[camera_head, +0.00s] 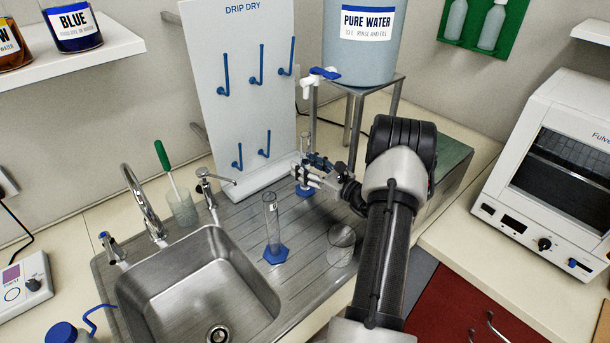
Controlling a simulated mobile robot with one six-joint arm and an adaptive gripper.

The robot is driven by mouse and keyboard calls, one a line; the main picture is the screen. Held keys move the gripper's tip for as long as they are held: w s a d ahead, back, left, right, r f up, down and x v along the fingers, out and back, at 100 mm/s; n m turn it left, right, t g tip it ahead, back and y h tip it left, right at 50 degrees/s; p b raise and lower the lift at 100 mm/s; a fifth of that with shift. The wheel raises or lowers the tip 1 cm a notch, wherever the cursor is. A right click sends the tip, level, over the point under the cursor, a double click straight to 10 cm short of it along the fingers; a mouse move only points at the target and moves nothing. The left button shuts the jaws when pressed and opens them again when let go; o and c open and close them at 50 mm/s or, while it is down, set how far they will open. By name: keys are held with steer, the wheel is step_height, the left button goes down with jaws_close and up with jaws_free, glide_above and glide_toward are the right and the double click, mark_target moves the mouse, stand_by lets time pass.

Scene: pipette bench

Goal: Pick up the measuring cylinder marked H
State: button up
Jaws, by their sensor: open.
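One clear measuring cylinder with a blue foot (276,254) stands upright on the ribbed drainer, right of the sink. Another slim clear cylinder with a blue foot (304,190) stands upright farther back, below the tap of the water tank. No letter H can be read on either cylinder. My gripper (303,176) is open at the back cylinder, coming in from the right at about mid-height. Its fingers overlap that cylinder in the picture and hide part of it. I cannot tell whether the cylinder is between the fingers or whether they touch it.
A clear beaker (341,246) stands on the drainer near my arm. The steel sink (200,285) lies left. A white drip-dry board (240,90) with blue pegs rises behind. A pure water tank (363,55) stands on a metal stand (396,90). A white oven (555,160) stands right.

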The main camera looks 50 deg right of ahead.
steer(key=shift+w, duration=0.25)
steer(key=shift+c, duration=0.4)
jaws_close()
